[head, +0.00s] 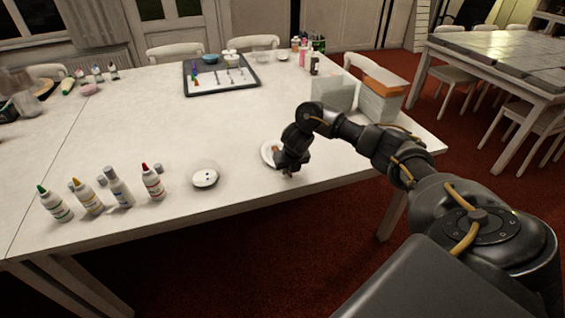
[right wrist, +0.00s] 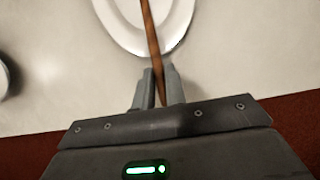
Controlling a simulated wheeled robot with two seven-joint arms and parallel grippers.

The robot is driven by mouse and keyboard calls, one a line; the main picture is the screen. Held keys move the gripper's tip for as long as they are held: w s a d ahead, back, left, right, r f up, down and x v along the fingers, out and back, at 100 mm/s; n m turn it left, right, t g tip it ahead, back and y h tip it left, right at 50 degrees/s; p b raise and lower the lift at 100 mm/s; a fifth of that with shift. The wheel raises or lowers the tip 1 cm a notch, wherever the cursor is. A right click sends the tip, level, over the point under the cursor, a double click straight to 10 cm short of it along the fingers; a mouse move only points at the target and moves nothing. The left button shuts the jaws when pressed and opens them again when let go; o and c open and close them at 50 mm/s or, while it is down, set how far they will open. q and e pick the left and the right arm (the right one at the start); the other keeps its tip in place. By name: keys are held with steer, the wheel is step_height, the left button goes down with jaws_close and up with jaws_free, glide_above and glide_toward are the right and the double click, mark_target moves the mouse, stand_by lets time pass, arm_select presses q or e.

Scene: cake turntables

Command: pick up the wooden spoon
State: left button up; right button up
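The wooden spoon (right wrist: 152,35) has a brown handle that runs up and down in the right wrist view, across a white oval dish (right wrist: 172,30). My right gripper (right wrist: 159,82) has its two grey fingers close on either side of the handle and appears shut on it. In the head view the right gripper (head: 287,172) points down at the near table edge, beside the white dish (head: 266,153), and hides most of the spoon. The spoon's head is out of the right wrist view. My left gripper is not in view.
The white table (head: 215,130) holds a small white dish (head: 205,177) and several capped bottles (head: 152,182) to the left. A dark tray (head: 222,78) lies farther back. Boxes (head: 378,102) stand at the right, behind my arm. The table middle is clear.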

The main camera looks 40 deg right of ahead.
jaws_close()
steer(key=shift+r, duration=0.1)
steer(key=shift+r, duration=0.65)
steer(key=p+v, duration=0.1)
steer(key=v, duration=0.1)
steer(key=w+v, duration=0.1)
steer(key=v, duration=0.1)
steer(key=shift+s+r+p, duration=0.1)
steer(key=shift+r+p, duration=0.1)
steer(key=shift+p, duration=0.2)
arm_select(q)
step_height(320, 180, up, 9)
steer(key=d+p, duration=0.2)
steer(key=p, duration=0.5)
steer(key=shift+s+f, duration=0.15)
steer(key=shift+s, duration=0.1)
arm_select(e)
steer(key=s+a+r, duration=0.7)
steer(key=s+a, duration=0.1)
steer(key=s, duration=0.2)
steer(key=shift+s+r, duration=0.2)
steer(key=shift+r, duration=0.05)
steer(key=shift+a, duration=0.15)
